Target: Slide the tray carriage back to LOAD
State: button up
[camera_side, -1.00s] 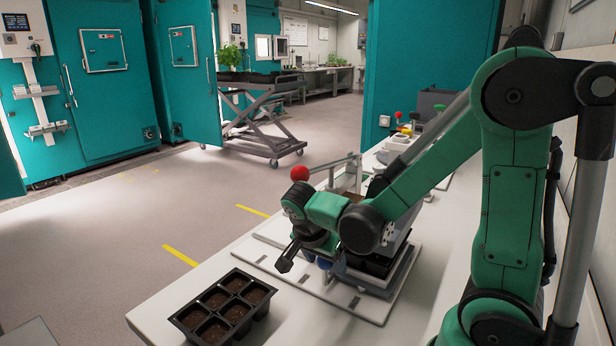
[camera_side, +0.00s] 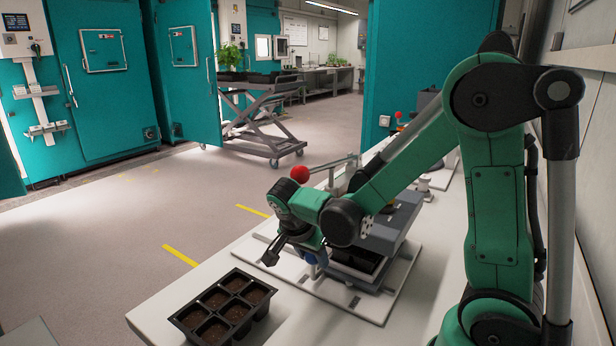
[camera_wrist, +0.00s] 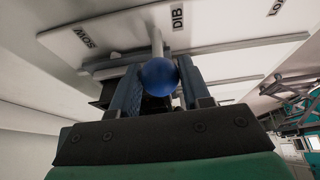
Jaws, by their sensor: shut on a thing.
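My gripper (camera_side: 306,254) is shut on a blue ball knob (camera_wrist: 158,77), one finger on each side of it in the wrist view. The knob's pale stem runs toward the white base plate beside the DIB label (camera_wrist: 178,17). The SOW label (camera_wrist: 84,41) and a partly cut-off LOAD label (camera_wrist: 277,7) lie to either side. In the side view the grey tray carriage (camera_side: 352,276) sits on the white base plate (camera_side: 378,308), with a black tray (camera_side: 357,259) on it under a grey press-like body (camera_side: 396,226). My wrist hides part of the carriage.
A black multi-cell tray of soil (camera_side: 223,306) stands at the bench's front left. A lever with a red ball (camera_side: 300,174) rises just behind my wrist. More equipment stands farther back along the bench. Bare bench lies around the soil tray.

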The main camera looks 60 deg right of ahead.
send_over(239, 252)
jog(key=o, duration=0.9)
jog(key=shift+c, duration=0.2)
dwell(1.2)
jog(key=shift+r, duration=0.1)
notch_tip(239, 252, up, 8)
dwell(0.7)
